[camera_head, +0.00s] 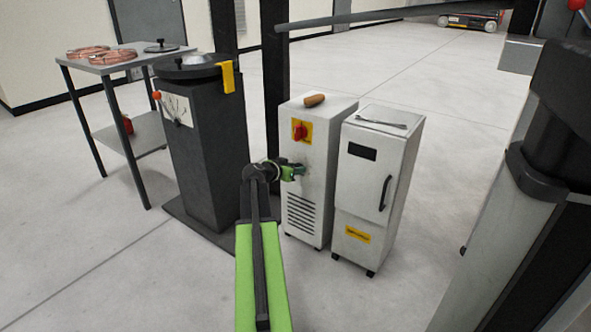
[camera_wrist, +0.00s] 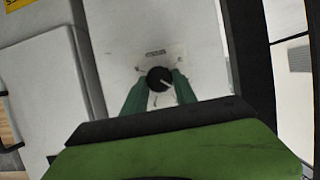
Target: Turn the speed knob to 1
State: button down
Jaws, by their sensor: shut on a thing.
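The speed knob (camera_wrist: 159,79) is a small round black knob with a pale pointer line. It sits on a light dial plate (camera_wrist: 172,57) on the front of a white cabinet (camera_head: 315,172). My gripper (camera_wrist: 159,84) has its two green fingers on either side of the knob, shut on it. In the head view my gripper (camera_head: 298,171) reaches the cabinet front below a red switch, and it hides the knob there. The pointer slants in the wrist view. The dial's markings are too small to read.
A red rotary switch (camera_head: 299,130) on a yellow plate is above my gripper. A second white cabinet (camera_head: 375,188) stands close right. A dark pedestal (camera_head: 207,150) stands left, near a table (camera_head: 120,62) with copper coils.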

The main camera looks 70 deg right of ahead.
jog(key=shift+w+f+n+g+y+b, duration=0.1)
jog(key=shift+n+g+y+b, duration=0.1)
jog(key=shift+n+g, duration=0.45)
jog(key=shift+w+n+g+y+b, duration=0.1)
jog(key=shift+n+g+b, duration=0.2)
jog(key=shift+n, duration=0.55)
jog(key=shift+g, duration=0.25)
jog(key=c, duration=1)
grip_release()
jog(key=p+v, duration=0.6)
jog(key=v, duration=1.1)
jog(key=shift+a, duration=0.2)
